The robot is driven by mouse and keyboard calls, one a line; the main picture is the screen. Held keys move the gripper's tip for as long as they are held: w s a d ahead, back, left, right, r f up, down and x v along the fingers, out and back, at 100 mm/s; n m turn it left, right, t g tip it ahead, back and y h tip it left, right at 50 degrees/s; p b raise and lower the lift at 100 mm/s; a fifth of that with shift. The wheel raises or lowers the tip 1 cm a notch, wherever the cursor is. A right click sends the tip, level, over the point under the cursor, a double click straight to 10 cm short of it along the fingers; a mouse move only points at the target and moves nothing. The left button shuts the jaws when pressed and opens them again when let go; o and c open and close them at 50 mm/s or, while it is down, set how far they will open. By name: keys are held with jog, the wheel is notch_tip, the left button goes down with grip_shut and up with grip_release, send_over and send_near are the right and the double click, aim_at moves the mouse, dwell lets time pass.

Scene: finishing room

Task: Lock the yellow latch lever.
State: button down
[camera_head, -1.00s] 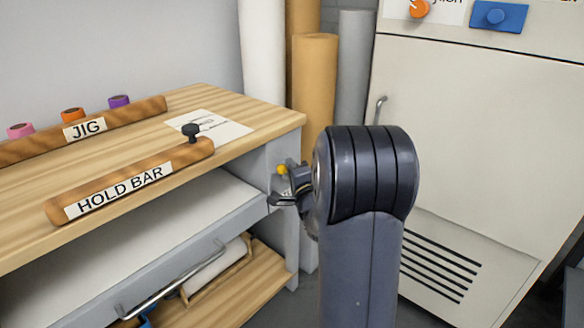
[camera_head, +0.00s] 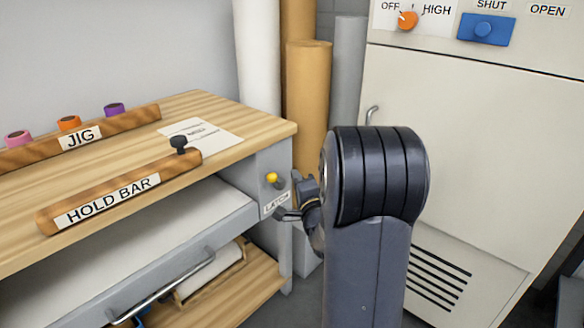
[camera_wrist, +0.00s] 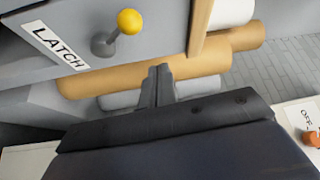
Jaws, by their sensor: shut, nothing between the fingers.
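The yellow latch lever (camera_head: 272,178) is a yellow ball on a short grey arm, mounted on the grey end post of the workbench, above a LATCH label (camera_head: 276,203). In the wrist view the yellow knob (camera_wrist: 130,21) is at the upper middle, its stem running down-left to a round grey pivot, with the LATCH label (camera_wrist: 53,44) to its left. My gripper (camera_head: 284,214) is just right of the post, below the knob. In the wrist view my gripper (camera_wrist: 158,72) has its fingers together and empty, below and right of the knob, apart from it.
The workbench top (camera_head: 225,105) carries the wooden hold bar (camera_head: 120,190) and jig bar (camera_head: 110,130). A drawer with a metal handle (camera_head: 160,290) is below. Tall rolls (camera_head: 306,100) stand behind. A cream cabinet (camera_head: 470,150) stands at right.

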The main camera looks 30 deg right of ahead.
jog(key=s, duration=0.1)
jog(key=s+f, duration=0.1)
jog(key=s, duration=0.1)
jog(key=s+f, duration=0.1)
jog(key=shift+s, duration=0.25)
